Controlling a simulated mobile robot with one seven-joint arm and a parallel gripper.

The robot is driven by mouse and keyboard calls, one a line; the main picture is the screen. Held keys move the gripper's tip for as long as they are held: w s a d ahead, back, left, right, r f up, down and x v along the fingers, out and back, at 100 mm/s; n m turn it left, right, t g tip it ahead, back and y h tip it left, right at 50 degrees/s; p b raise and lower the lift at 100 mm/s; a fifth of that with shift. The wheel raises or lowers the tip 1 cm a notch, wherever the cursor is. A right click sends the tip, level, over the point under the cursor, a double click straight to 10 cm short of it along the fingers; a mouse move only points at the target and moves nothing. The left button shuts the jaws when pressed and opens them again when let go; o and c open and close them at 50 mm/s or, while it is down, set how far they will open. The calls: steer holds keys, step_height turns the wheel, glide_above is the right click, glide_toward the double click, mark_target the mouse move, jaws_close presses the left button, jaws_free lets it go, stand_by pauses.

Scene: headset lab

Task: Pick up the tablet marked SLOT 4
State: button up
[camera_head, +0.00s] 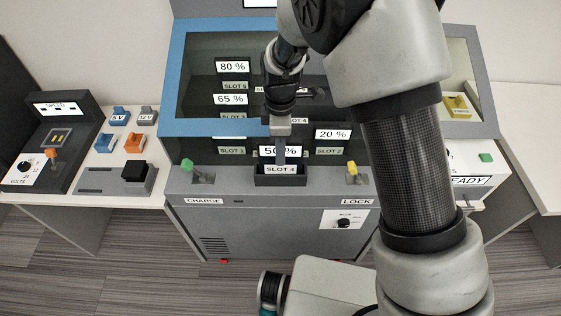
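A dark tablet with a white "50 %" display (267,152) stands at the front middle of the grey cabinet, just above a "SLOT 4" label (280,169). Its lower part is in or behind a small dark holder (299,181). My gripper (281,158) points down at this tablet, and a finger covers the middle of its display. The fingers are seen edge-on and overlap the tablet. I cannot tell whether they touch it or are closed on it.
Other tablets stand behind, reading "80 %" (232,67), "65 %" (230,100) and "20 %" (332,134). A blue-edged frame (215,128) surrounds the bay. A green-knobbed lever (188,165) and a yellow-knobbed lever (352,168) flank the holder. My arm hides much of the right side.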

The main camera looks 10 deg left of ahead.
steer(key=shift+f, duration=0.4)
steer(key=shift+c, duration=0.5)
jaws_close()
stand_by(0.7)
